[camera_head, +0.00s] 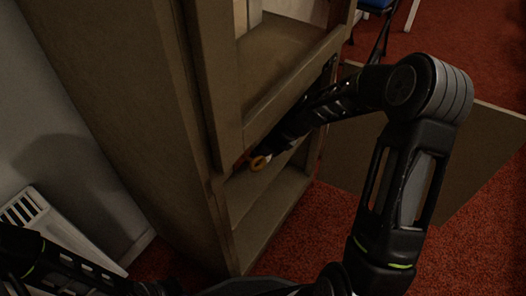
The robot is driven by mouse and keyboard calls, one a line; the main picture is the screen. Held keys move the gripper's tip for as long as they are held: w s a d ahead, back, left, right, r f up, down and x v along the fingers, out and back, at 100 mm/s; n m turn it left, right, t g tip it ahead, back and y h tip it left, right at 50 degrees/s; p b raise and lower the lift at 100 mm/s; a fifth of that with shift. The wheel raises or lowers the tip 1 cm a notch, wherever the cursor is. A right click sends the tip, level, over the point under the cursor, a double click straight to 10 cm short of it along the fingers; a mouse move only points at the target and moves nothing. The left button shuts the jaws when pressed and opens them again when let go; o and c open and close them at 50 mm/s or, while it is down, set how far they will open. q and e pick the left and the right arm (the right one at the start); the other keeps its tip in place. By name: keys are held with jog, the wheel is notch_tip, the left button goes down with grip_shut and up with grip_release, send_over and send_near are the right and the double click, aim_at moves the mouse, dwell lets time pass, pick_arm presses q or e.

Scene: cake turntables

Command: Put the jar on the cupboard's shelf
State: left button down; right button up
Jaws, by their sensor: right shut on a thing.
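The brown cupboard (222,85) stands left of centre, its open front facing right. My right arm reaches from the lower right into an opening below the cupboard's middle board. I cannot tell whether the jar touches a shelf. My left gripper is not in view.
An open door panel (470,150) stands to the right, behind my right arm. The upper compartment (275,50) looks empty in its visible part. A white radiator (60,225) is by the wall at left. Red carpet (300,255) lies open in front of the cupboard.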

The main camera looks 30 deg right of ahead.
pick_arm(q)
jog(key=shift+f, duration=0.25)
pick_arm(e)
jog(key=shift+s+d+f, duration=0.1)
jog(key=shift+d+f, duration=0.05)
jog(key=shift+f, duration=0.05)
jog(key=o, duration=1.5)
jog(key=shift+f, duration=0.1)
jog(key=shift+s+d+r+p, duration=0.1)
jog(key=shift+r+p, duration=0.3)
jog(key=shift+r, duration=0.05)
jog(key=p+v, duration=0.2)
jog(key=v, duration=0.2)
jog(key=shift+r, duration=0.25)
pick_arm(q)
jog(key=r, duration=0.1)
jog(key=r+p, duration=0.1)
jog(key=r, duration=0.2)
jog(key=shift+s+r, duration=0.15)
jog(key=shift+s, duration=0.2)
pick_arm(e)
jog(key=s+d, duration=0.2)
jog(key=s, duration=0.1)
jog(key=s+d, duration=0.5)
jog(key=s, duration=0.1)
jog(key=shift+s+d+f, duration=0.2)
jog(key=shift+s+d, duration=0.05)
jog(key=shift+d, duration=0.1)
pick_arm(q)
jog(key=shift+p, duration=0.3)
